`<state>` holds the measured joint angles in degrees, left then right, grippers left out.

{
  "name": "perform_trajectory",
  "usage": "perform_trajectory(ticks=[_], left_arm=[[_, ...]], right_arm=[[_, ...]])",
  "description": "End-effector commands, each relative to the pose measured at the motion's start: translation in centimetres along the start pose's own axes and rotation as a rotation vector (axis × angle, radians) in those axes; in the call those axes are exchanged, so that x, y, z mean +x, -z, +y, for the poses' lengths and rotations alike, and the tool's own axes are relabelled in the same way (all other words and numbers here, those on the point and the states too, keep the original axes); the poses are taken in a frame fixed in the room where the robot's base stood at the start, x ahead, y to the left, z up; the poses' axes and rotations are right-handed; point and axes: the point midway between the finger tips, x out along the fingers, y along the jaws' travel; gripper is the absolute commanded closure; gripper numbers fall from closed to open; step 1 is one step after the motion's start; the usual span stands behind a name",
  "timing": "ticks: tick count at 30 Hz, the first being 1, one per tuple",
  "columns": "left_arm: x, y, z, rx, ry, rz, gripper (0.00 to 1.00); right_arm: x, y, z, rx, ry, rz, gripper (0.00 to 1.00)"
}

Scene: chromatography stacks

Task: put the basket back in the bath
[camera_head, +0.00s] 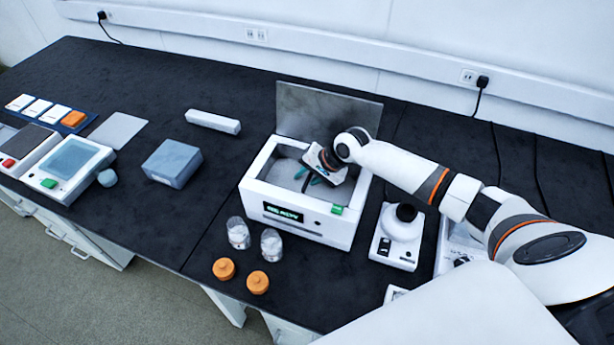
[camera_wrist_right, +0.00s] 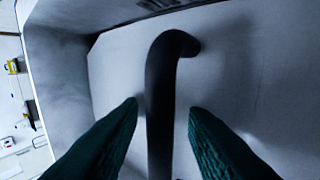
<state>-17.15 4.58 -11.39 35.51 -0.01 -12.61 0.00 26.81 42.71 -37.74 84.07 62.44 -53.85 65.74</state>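The bath (camera_head: 262,197) is a white box with a green display, and its grey lid (camera_head: 345,105) stands open behind it. My right gripper (camera_head: 309,177) reaches down into the bath opening, its green fingers inside the rim. In the right wrist view a dark bar with a hooked end (camera_wrist_right: 161,95), seemingly the basket's handle, stands between the two fingers of this gripper (camera_wrist_right: 163,112). A gap shows on each side of the bar, so the fingers are open around it. The basket's body cannot be made out clearly. My left gripper is not in view.
Two glass jars (camera_head: 270,244) and two orange caps (camera_head: 258,282) stand before the bath. A white device with a black top (camera_head: 398,236) is to its right. A grey-blue box (camera_head: 172,163) is to its left, with clear bench between.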

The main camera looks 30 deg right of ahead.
Motion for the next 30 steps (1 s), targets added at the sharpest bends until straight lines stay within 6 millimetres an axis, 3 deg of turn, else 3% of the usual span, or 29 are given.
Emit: perform_trajectory(ticks=[5,18,24,30], left_arm=[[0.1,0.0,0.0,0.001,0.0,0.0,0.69],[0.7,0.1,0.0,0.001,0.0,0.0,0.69],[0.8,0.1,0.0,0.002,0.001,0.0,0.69],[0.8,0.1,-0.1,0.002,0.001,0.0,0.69]], right_arm=[[-1.5,-0.1,0.1,-0.001,0.0,-0.002,0.69],[-10.3,-0.1,0.0,-0.001,0.001,-0.002,0.69],[-12.0,0.0,0.1,0.0,-0.001,0.0,0.69],[-12.2,0.0,0.1,0.001,0.0,0.001,0.69]])
